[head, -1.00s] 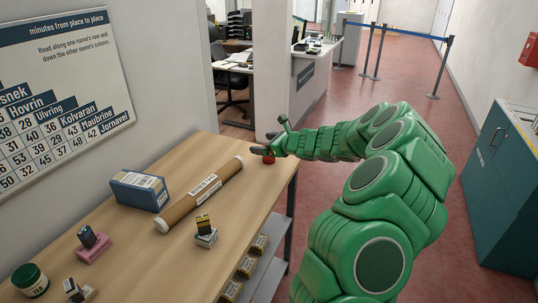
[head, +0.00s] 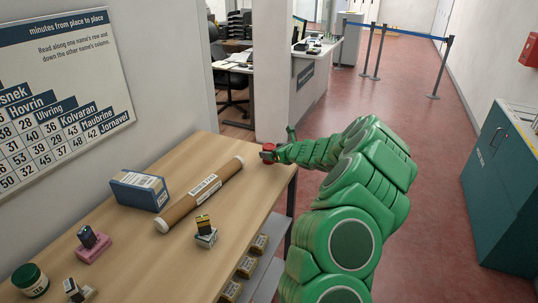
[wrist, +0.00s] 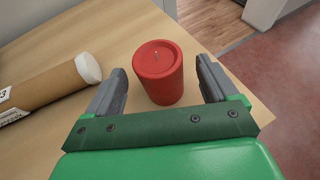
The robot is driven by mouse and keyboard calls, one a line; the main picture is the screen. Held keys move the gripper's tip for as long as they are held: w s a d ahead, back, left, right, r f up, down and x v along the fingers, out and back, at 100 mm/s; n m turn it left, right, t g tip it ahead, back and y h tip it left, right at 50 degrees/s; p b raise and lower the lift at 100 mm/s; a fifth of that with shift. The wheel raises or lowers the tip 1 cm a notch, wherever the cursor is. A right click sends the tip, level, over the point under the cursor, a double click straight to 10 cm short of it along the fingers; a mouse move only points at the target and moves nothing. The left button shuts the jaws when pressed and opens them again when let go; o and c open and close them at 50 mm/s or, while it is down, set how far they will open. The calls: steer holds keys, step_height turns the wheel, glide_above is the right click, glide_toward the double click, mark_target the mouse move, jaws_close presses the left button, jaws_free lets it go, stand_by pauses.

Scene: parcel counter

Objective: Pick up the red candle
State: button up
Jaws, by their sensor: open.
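The red candle (wrist: 158,75) stands upright on the wooden counter in the wrist view, a short cylinder with a small wick on top. My gripper (wrist: 161,82) is open, with one grey finger on each side of the candle and a gap visible on both sides. In the head view, my gripper (head: 268,153) is at the far right corner of the counter. Only a small red part of the candle (head: 268,147) shows there; the rest is hidden by the gripper.
A brown mailing tube (head: 200,194) lies left of the gripper on the counter (head: 170,255). A blue box (head: 139,190), several stamps and a green jar (head: 30,280) stand nearer. The counter's right edge is close to the candle. Boxes sit on a shelf below.

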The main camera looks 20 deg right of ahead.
mark_target(269, 146)
steer(key=shift+x, duration=0.95)
steer(key=shift+w+a+f, duration=0.15)
steer(key=shift+w+f, duration=0.1)
steer(key=shift+w, duration=0.1)
steer(key=c, duration=1.1)
steer(key=shift+c, duration=0.2)
steer(key=shift+r, duration=0.4)
step_height(269, 146, up, 3)
steer(key=shift+f, duration=0.25)
steer(key=s+a+r, duration=0.3)
steer(key=s+r, duration=0.6)
steer(key=s, duration=0.4)
steer(key=shift+s+r, duration=0.3)
steer(key=shift+s, duration=0.05)
